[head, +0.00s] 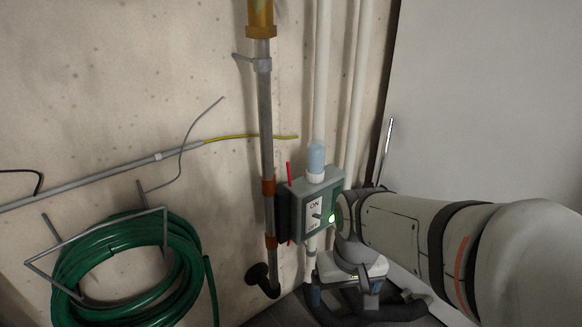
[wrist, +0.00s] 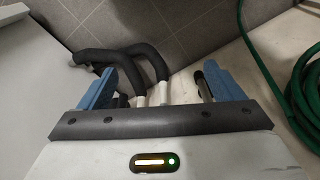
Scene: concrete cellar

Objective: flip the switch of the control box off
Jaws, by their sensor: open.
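The control box (head: 334,187) is a grey-green box on the wall pipes. Its white plate reads ON at the top and OFF at the bottom. A small grey switch lever (head: 315,216) sticks out between the two words; its exact tilt is too small to tell. A green light glows beside it. My gripper (head: 342,300) is below the box, fingers pointing down, and touches neither box nor lever. In the wrist view, its blue fingers (wrist: 158,86) are apart with nothing gripped. The box and switch are not visible there.
Black bent pipes (wrist: 103,57) with pale ends lie below and beyond the fingers. A coiled green hose (head: 75,268) hangs on a wall rack at left. A vertical metal pipe (head: 266,120) runs left of the box. A large grey panel (head: 490,90) stands at right.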

